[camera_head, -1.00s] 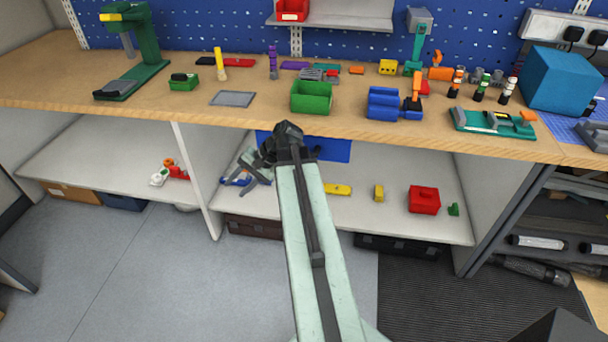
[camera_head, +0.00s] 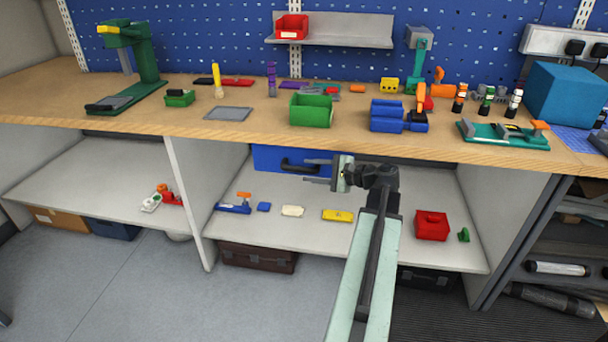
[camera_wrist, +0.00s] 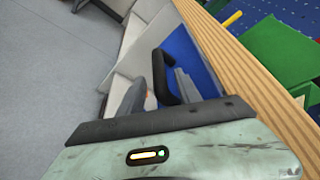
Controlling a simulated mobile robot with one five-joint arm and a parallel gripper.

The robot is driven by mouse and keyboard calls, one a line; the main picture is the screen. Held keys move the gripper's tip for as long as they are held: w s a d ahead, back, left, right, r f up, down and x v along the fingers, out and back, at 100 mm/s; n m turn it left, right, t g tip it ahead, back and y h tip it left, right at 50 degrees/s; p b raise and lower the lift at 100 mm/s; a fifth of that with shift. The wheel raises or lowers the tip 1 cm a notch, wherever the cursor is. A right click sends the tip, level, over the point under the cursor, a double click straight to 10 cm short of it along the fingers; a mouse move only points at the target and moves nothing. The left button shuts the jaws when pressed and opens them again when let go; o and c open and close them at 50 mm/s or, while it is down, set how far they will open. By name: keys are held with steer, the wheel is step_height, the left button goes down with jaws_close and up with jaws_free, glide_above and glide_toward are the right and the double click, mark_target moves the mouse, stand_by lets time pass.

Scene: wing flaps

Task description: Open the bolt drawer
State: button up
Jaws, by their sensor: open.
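The blue drawer (camera_head: 270,158) hangs under the front edge of the workbench, and its front carries a black bar handle (camera_head: 292,166). The drawer looks shut. My gripper (camera_head: 306,170) is open, its two fingers pointing left across the drawer front, by the right part of the handle. In the wrist view, the black handle (camera_wrist: 161,70) stands out from the blue drawer front (camera_wrist: 190,50) and shows between the two grey fingers (camera_wrist: 160,92). I cannot tell whether the fingers touch it. My wrist hides the right part of the drawer.
The wooden bench top (camera_head: 260,123) overhangs just above my gripper. A green bin (camera_head: 311,110) and a blue bin (camera_head: 386,115) stand on it. The shelf below holds a yellow block (camera_head: 337,215) and a red box (camera_head: 431,226). Open space lies in front of the drawer.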

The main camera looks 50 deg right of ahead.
steer(key=shift+x, duration=1.25)
jaws_close()
steer(key=shift+s, duration=0.1)
